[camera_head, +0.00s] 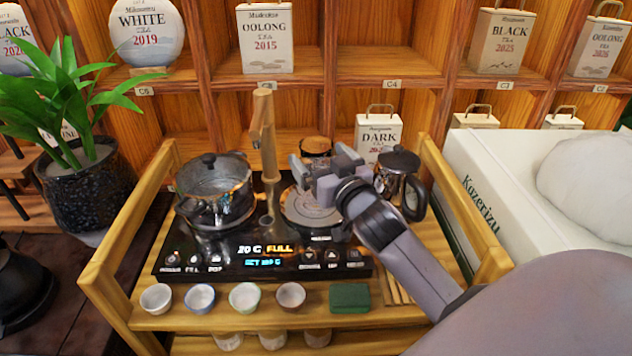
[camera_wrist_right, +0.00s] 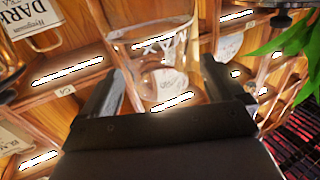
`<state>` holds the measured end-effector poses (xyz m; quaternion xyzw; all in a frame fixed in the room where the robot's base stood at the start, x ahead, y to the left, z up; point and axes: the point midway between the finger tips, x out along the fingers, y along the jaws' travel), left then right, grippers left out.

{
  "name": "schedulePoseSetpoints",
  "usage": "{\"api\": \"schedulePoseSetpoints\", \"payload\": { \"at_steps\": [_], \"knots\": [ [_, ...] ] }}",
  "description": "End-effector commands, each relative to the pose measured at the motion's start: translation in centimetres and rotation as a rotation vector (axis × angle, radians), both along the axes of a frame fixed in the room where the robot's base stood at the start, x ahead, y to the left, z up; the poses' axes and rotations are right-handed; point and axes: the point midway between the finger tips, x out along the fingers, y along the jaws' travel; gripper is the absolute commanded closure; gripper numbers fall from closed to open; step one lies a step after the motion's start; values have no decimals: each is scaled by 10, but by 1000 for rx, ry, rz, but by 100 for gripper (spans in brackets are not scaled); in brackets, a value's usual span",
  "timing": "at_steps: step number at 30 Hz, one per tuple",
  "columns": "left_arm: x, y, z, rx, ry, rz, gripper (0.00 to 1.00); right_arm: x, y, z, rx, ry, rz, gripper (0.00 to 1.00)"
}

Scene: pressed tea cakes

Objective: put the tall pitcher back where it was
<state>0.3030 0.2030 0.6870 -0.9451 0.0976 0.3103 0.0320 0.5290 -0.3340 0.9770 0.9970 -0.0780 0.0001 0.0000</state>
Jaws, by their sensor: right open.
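A clear glass vessel, which looks like the tall pitcher (camera_head: 316,147), stands at the back of the tea stand, partly hidden by my right gripper (camera_head: 322,168). In the right wrist view the clear glass pitcher (camera_wrist_right: 158,45) shows upright between or just beyond the two fingers of my right gripper (camera_wrist_right: 160,95). The jaws are open; I cannot tell whether a finger touches the glass. My left gripper is in neither view.
A white box (camera_head: 480,200) stands right; a plant (camera_head: 70,100) stands left.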

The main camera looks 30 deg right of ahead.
Motion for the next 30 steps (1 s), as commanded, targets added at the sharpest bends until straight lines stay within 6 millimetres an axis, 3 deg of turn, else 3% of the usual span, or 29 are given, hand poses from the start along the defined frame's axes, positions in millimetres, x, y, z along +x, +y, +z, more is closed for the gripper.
{"api": "schedulePoseSetpoints", "payload": {
  "at_steps": [9,20,29,30],
  "knots": [
    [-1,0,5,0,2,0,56,38,-8,2,-2,0,0,4],
    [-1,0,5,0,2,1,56,45,-9,1,0,0,0,4],
    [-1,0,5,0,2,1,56,44,-9,1,-1,1,1,99],
    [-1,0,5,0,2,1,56,44,-9,1,-1,1,1,100]
  ]
}}
